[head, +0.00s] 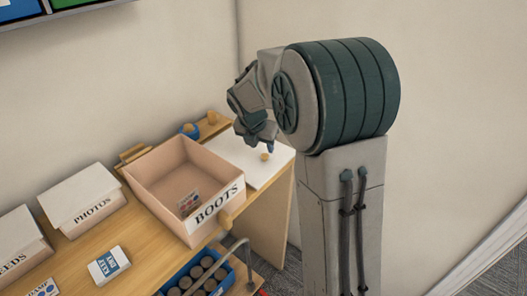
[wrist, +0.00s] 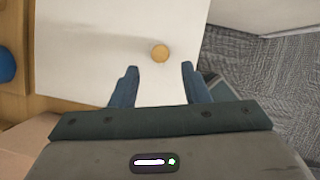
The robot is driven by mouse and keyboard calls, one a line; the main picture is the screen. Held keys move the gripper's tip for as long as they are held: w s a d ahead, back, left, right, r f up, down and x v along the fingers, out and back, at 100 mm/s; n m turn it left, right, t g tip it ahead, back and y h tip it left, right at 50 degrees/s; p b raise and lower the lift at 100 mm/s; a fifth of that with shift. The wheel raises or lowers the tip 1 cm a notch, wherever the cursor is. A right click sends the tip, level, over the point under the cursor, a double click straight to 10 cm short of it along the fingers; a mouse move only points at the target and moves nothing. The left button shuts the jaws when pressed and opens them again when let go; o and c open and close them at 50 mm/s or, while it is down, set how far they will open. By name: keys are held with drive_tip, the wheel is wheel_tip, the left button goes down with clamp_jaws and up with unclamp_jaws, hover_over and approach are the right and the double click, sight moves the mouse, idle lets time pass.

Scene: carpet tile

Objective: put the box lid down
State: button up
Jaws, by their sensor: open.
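The box lid (head: 238,160) is a flat white panel with a round wooden knob (head: 264,156). It lies at the right end of the wooden table, beside the open BOOTS box (head: 213,212). In the wrist view, the lid (wrist: 85,60) lies below my gripper, with its knob (wrist: 160,53) centred just beyond the fingertips. My gripper (wrist: 160,68) is open and holds nothing. In the head view, my gripper (head: 270,148) points down over the lid near the knob; its fingers are partly hidden. The BOOTS box is uncovered and holds a small printed packet (head: 188,203).
A white PHOTOS box (head: 82,205) and another lidded box (head: 18,250) stand left. A small carton (head: 109,265) lies in front of them. A blue tray of round brown things (head: 198,278) is at the front. A blue bowl (head: 190,131) stands behind. Carpet lies beyond the table's right edge.

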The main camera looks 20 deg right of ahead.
drive_tip(key=v, duration=0.6)
drive_tip(key=s+f+m+y, duration=0.1)
drive_tip(key=s+m+y, duration=0.1)
drive_tip(key=s+m, duration=2.4)
drive_tip(key=shift+a+f+m+g+y, duration=0.3)
drive_tip(key=shift+m+y, duration=0.1)
drive_tip(key=shift+m, duration=0.8)
drive_tip(key=shift+d, duration=0.1)
drive_tip(key=shift+c, duration=0.6)
